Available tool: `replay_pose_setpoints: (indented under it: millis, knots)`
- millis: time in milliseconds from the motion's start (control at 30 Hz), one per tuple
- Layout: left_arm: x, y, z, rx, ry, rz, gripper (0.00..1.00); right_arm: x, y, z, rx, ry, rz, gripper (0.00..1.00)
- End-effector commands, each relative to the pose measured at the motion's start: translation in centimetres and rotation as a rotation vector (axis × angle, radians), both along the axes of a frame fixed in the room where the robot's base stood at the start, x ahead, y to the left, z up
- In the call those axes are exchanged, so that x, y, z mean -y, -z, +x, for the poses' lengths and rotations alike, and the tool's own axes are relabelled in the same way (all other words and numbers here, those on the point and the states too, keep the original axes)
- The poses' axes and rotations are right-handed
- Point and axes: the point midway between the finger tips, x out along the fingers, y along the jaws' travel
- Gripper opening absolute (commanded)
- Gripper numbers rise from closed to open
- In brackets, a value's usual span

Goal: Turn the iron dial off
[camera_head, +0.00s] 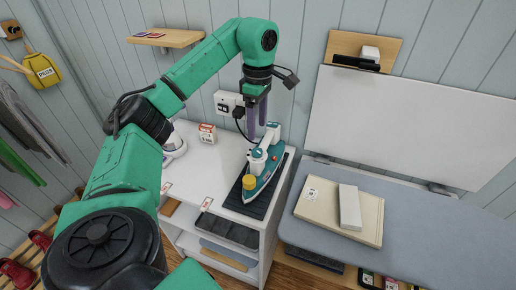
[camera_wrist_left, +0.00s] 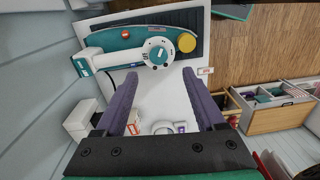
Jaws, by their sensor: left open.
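A teal and white iron (camera_head: 264,184) lies on a dark ribbed mat (camera_head: 283,171) on top of a white cabinet. In the left wrist view the iron (camera_wrist_left: 123,39) shows its white handle (camera_wrist_left: 105,61), a red button and a yellow cap (camera_wrist_left: 187,42). Its round white dial (camera_wrist_left: 158,50) with a teal pointer sits beside the yellow cap. My left gripper (camera_head: 257,131) points down above the handle end of the iron. Its purple fingers (camera_wrist_left: 160,74) are open, with nothing between them, and look apart from the dial. My right gripper is not in view.
A small box (camera_head: 207,133) stands on the white cabinet (camera_head: 226,165) left of the iron. A wall socket (camera_head: 229,103) with a plug is behind.

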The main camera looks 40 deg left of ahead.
Motion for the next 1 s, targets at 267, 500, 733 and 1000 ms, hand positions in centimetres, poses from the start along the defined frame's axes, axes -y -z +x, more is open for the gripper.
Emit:
replay_pose_setpoints:
  millis: [267, 500, 733, 1000]
  knots:
    - [0.1, 6.5, -0.3, -0.003, -0.001, 0.0, 0.72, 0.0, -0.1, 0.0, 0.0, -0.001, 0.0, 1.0]
    - [0.1, 8.1, -0.3, 0.002, 0.0, 0.0, 0.72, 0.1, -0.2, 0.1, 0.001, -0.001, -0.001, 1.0]
    - [0.1, 8.1, -0.3, 0.001, 0.0, -0.001, 0.37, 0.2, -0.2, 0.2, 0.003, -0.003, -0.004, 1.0]
    - [0.1, 8.0, -0.3, 0.002, -0.002, 0.0, 0.0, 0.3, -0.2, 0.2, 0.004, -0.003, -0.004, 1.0]
